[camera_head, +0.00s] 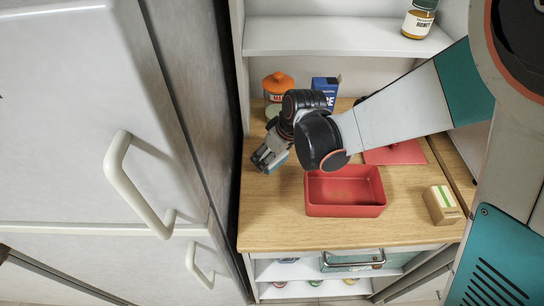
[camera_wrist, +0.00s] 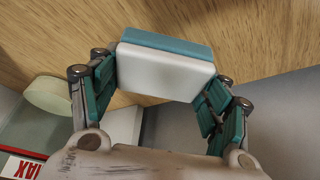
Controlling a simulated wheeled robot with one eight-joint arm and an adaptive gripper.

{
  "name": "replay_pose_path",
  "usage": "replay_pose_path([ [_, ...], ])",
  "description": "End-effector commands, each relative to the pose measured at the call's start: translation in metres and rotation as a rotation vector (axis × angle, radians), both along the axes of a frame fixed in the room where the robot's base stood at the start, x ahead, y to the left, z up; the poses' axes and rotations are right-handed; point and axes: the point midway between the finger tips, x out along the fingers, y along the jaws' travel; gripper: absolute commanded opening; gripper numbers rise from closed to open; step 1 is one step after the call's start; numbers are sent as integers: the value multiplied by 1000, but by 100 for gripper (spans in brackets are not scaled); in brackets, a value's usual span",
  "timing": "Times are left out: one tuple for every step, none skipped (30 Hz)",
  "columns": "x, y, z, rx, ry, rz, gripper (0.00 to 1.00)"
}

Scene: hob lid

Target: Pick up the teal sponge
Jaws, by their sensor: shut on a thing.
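The teal sponge (camera_wrist: 165,72) is a block with a teal layer and a white layer. In the wrist view it sits between the two fingers of my gripper (camera_wrist: 162,82), which is shut on it, with a finger at each end. In the head view my gripper (camera_head: 268,158) is over the left part of the wooden counter, left of the red tray. There the sponge is mostly hidden by the gripper. I cannot tell how far the sponge is from the counter.
An open, empty red tray (camera_head: 345,209) stands on the wooden counter (camera_head: 285,235). A red lid (camera_head: 397,153) lies behind it, a small box (camera_head: 442,205) to its right. An orange-lidded jar (camera_head: 278,84) and blue box (camera_head: 326,87) stand at the back. A fridge (camera_head: 70,120) borders the left.

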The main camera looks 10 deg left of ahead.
Motion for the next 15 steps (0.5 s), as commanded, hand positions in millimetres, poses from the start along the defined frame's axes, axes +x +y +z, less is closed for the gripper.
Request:
replay_pose_path([
  [0,0,0,0,0,0,47],
  [0,0,0,0,0,0,47],
  [0,0,0,0,0,0,47],
  [0,0,1,0,0,0,47],
  [0,0,2,0,0,0,47],
  [0,0,3,0,0,0,47],
  [0,0,4,0,0,0,47],
  [0,0,6,0,0,0,47],
  [0,0,9,0,0,0,47],
  [0,0,12,0,0,0,47],
  [0,0,15,0,0,0,47],
  [0,0,19,0,0,0,47],
  [0,0,24,0,0,0,47],
  [0,0,28,0,0,0,47],
  [0,0,35,0,0,0,47],
])
